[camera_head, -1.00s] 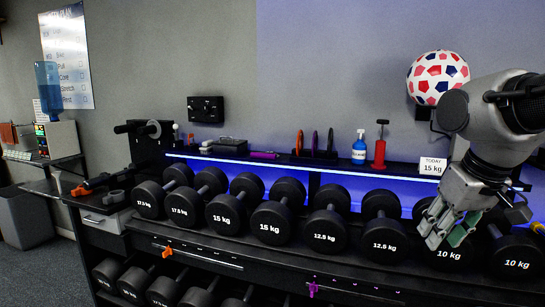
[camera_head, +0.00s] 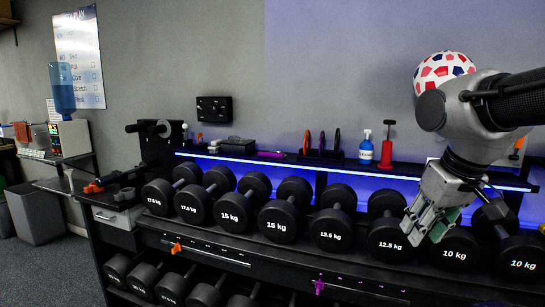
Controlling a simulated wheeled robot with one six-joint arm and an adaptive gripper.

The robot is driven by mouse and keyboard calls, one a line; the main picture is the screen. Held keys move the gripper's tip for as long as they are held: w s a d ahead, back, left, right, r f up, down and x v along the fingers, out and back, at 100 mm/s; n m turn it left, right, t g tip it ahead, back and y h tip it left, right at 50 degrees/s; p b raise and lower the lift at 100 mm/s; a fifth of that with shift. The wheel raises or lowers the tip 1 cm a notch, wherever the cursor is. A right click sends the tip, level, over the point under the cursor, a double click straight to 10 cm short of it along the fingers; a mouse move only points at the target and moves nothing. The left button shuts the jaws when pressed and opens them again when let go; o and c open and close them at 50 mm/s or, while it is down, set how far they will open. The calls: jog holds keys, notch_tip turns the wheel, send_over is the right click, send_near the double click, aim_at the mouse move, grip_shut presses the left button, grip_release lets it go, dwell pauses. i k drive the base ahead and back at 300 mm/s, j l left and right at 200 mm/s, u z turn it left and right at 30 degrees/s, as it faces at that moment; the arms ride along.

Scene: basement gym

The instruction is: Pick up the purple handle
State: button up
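A purple lever-like piece (camera_head: 319,286) sticks up from the lower rack rail at the bottom middle. A slim purple bar (camera_head: 270,154) lies on the top shelf, left of the upright discs. I cannot tell from their looks alone which one is the handle. My gripper (camera_head: 424,228) points down at the right, in front of the 12.5 kg and 10 kg dumbbells. Its fingers look apart, with a greenish pad showing, and I see nothing held. It is above and right of the purple lever and well right of the bar.
A rack of black dumbbells (camera_head: 284,218) fills the middle, with a second row below. An orange lever (camera_head: 176,249) sits on the rail to the left. Free floor shows at lower left.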

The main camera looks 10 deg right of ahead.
aim_at(278, 154)
jog(key=i+j+z, duration=0.1)
jog(key=j, duration=0.25)
jog(key=i+j, duration=0.25)
jog(key=i+j+z, duration=0.1)
jog(key=i+j, duration=0.2)
jog(key=i+j+z, duration=0.1)
jog(key=i+j, duration=0.15)
jog(key=j, duration=0.15)
jog(key=i+j+z, duration=0.1)
jog(key=i+j, duration=0.15)
jog(key=j, duration=0.15)
jog(key=i+j+z, duration=0.1)
jog(key=i+j, duration=0.15)
jog(key=j, duration=0.15)
jog(key=i+j+z, duration=0.1)
jog(key=j, duration=0.35)
jog(key=i, duration=0.1)
